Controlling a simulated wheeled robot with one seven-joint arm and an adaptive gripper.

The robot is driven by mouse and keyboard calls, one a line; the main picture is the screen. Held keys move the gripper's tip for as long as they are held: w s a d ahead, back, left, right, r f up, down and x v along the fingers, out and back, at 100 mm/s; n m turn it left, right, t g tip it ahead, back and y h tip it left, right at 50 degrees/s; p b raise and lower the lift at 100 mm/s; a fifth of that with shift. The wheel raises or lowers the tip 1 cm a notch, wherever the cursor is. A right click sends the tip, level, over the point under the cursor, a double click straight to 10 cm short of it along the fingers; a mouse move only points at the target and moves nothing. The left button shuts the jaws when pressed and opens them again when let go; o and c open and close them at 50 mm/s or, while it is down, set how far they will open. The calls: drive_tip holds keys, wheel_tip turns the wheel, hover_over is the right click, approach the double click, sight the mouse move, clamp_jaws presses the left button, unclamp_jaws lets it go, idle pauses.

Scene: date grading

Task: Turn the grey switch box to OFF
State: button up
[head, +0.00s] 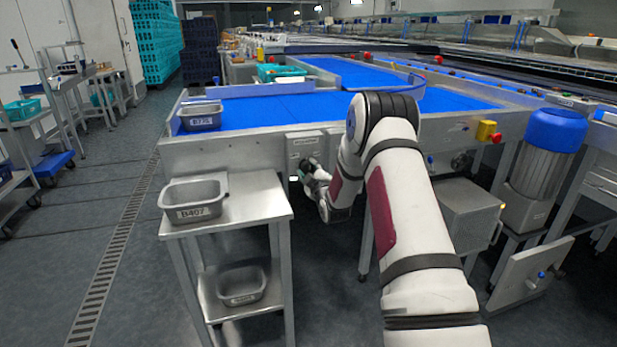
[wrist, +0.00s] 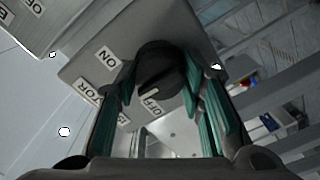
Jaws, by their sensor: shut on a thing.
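The grey switch box (head: 305,140) hangs on the front side of the blue-belted conveyor. In the wrist view the box (wrist: 85,68) carries an ON label (wrist: 107,57), an OFF label (wrist: 151,107) and a partly hidden third label (wrist: 88,91). Its dark round knob (wrist: 158,68) sits between the two teal-padded fingers of my gripper (wrist: 160,88). My gripper is shut on the knob. A pale mark on the knob shows close to the OFF label; its exact setting I cannot tell. In the head view my gripper (head: 308,170) is at the box, with the knob hidden.
A second labelled box (wrist: 45,22) is beside it in the wrist view. A steel side table (head: 250,195) stands left of my gripper with a grey tray (head: 194,212) marked B407. Another tray (head: 201,122) sits on the conveyor's left end.

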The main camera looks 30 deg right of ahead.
drive_tip(key=n+b, duration=0.4)
drive_tip(key=b, duration=0.1)
drive_tip(key=shift+f+n, duration=0.15)
drive_tip(key=shift+n, duration=0.15)
drive_tip(key=n+b, duration=0.4)
drive_tip(key=b, duration=0.1)
drive_tip(key=shift+n+b, duration=0.3)
drive_tip(key=o, duration=1.1)
drive_tip(key=shift+o, duration=0.2)
drive_tip(key=v, duration=1.2)
